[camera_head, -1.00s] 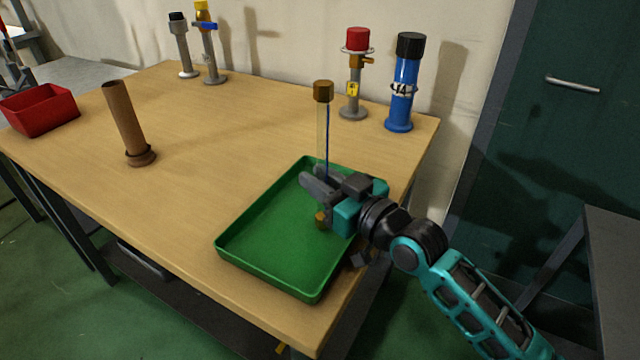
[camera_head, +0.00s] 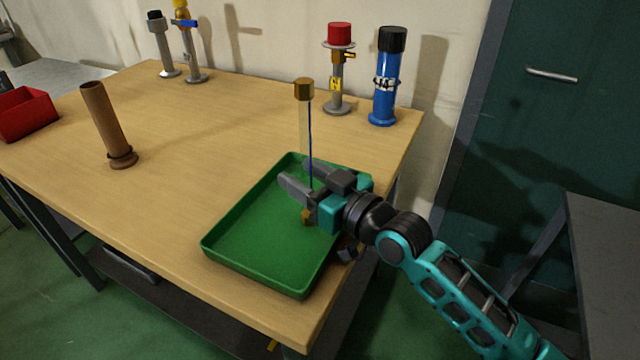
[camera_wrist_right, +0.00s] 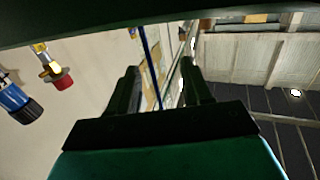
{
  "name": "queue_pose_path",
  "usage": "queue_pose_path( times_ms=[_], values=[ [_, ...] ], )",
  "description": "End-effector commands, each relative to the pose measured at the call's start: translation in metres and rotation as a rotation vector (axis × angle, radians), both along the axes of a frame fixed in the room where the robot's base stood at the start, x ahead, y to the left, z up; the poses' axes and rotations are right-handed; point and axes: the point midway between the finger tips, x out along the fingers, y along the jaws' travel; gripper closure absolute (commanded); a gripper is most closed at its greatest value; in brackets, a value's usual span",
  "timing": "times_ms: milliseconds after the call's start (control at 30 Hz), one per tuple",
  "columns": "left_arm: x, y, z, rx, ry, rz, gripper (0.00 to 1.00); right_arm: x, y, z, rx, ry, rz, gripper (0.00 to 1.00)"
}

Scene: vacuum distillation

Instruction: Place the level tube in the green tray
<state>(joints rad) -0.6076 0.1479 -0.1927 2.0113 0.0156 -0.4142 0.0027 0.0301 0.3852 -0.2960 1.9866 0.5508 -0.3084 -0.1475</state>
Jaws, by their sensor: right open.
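The level tube (camera_head: 305,130) is a clear upright tube with a brass cap on top, a blue line along it and a brass fitting at its foot. Its foot is over the floor of the green tray (camera_head: 250,276), and it seems to stand there. My right gripper (camera_head: 296,172) is open at the tube's lower part, with its fingers spread. In the right wrist view the tube's blue line (camera_wrist_right: 150,62) runs between the two fingers (camera_wrist_right: 158,82). The gripper hides part of the lower tube. My left gripper is not in view.
The tray lies at the near right of the wooden table (camera_head: 180,200). Behind it stand a red-capped fitting (camera_head: 338,70) and a blue bottle-like cylinder (camera_head: 385,90). A brown tube (camera_head: 107,125) stands at left, near a red bin (camera_head: 22,115). The table's middle is clear.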

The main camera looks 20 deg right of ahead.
Motion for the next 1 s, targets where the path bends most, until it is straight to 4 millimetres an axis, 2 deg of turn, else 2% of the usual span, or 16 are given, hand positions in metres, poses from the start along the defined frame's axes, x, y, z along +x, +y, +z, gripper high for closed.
queue_pose_path(
  times_ms=[167,400,600,800,1000],
  values=[
    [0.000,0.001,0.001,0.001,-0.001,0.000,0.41,-0.019,-0.010,0.000,-0.003,0.001,0.000,0.51],
    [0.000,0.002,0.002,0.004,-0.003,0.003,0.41,-0.061,-0.031,0.000,-0.004,0.003,0.001,0.51],
    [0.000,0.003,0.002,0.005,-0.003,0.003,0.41,-0.088,-0.046,0.000,-0.002,0.001,0.000,0.51],
    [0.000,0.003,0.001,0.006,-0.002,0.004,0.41,-0.103,-0.053,0.001,0.000,0.001,0.000,0.51],
    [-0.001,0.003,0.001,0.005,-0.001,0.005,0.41,-0.107,-0.055,0.002,0.000,-0.001,0.001,0.51]
  ],
)
